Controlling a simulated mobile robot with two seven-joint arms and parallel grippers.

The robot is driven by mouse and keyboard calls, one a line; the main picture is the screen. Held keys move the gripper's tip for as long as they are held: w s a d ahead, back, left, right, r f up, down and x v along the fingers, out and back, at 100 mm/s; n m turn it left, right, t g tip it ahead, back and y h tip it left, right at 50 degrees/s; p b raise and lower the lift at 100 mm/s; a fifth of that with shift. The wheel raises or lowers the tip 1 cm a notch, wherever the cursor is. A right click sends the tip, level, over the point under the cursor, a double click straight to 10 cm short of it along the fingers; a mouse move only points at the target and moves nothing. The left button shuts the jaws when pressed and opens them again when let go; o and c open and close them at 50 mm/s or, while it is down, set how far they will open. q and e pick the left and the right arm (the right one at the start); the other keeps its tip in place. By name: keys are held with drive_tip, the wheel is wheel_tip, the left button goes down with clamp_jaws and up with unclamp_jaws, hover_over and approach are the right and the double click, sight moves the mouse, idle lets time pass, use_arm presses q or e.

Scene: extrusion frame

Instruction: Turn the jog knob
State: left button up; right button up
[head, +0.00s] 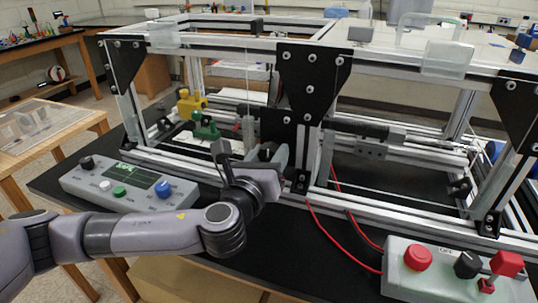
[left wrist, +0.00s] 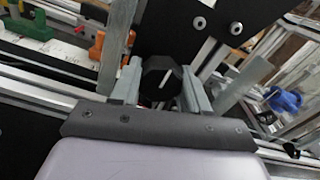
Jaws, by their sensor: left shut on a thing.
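A black knob (left wrist: 161,78) with a white pointer line sits between the two grey fingers of my left gripper (left wrist: 157,88) in the left wrist view. The fingers are shut on its sides. The pointer line leans up and to the right. In the head view my left gripper (head: 267,156) is at the front of the metal frame, by a black plate near its middle. The knob is mostly hidden there by the gripper. My right gripper is in neither view.
The aluminium extrusion frame (head: 220,43) stands on a black tabletop. A grey control box (head: 180,190) with a screen, buttons and knobs lies at left. Another box (head: 400,270) with a red button, black knob and red switch is at front right. Red cables (head: 330,215) run between.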

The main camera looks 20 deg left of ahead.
use_arm(q)
drive_tip(key=shift+n, duration=0.3)
drive_tip(key=n, duration=0.5)
drive_tip(key=shift+f, duration=0.1)
drive_tip(key=n, duration=0.6)
drive_tip(key=shift+n, duration=0.4)
drive_tip(key=o, duration=0.8)
